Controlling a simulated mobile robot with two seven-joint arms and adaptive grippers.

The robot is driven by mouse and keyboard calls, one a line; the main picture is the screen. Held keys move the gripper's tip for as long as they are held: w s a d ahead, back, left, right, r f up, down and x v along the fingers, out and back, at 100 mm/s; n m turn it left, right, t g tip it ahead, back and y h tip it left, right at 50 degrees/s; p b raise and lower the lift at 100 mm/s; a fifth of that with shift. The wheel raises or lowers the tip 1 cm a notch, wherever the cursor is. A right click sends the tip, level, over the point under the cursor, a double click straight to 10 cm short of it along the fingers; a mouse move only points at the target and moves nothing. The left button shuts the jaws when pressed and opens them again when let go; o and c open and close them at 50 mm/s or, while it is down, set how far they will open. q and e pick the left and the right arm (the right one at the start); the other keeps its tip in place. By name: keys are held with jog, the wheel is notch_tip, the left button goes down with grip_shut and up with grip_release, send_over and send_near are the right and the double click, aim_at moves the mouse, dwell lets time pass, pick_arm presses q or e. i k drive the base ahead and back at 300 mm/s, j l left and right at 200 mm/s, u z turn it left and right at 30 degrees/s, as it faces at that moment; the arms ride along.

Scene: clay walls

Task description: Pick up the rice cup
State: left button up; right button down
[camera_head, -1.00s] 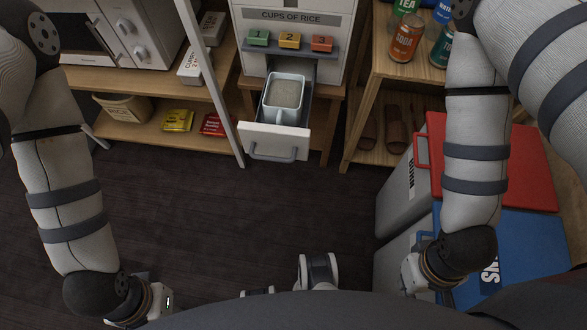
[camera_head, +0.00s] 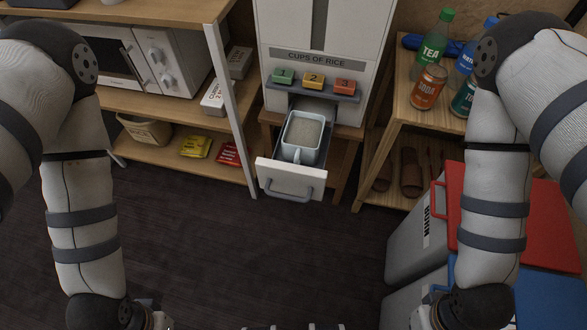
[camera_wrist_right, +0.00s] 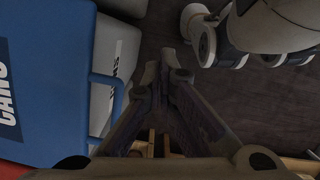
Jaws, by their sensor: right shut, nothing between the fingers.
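The rice cup (camera_head: 291,154) is a pale blue-white, squarish cup with a handle toward me, filled with grey-white rice. It stands upright in the open drawer (camera_head: 292,178) of the white rice dispenser (camera_head: 317,57), seen in the head view. My right gripper (camera_wrist_right: 165,72) shows in the right wrist view, its fingers together and empty, above the floor beside the bins. It is far from the cup. In the head view both arms hang at the sides, and the left gripper's fingers are cut off at the bottom edge.
A shelf with a microwave (camera_head: 160,45) and packets stands left of the dispenser. A wooden shelf (camera_head: 396,120) with bottles and cans stands right of it. Bins with red (camera_head: 515,215) and blue (camera_wrist_right: 45,70) lids are at the right. The dark floor (camera_head: 240,255) before the drawer is clear.

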aim_at(302, 139)
jog(key=k+j+z, duration=0.1)
jog(key=j, duration=0.25)
jog(key=j+z, duration=0.1)
jog(key=j, duration=0.3)
jog(key=i+j+z, duration=0.15)
jog(key=j+z, duration=0.2)
jog(key=j, duration=0.55)
jog(key=j+z, duration=0.35)
jog(key=j, duration=0.55)
jog(key=k+j+z, duration=0.1)
jog(key=j+z, duration=0.25)
jog(key=j, duration=0.55)
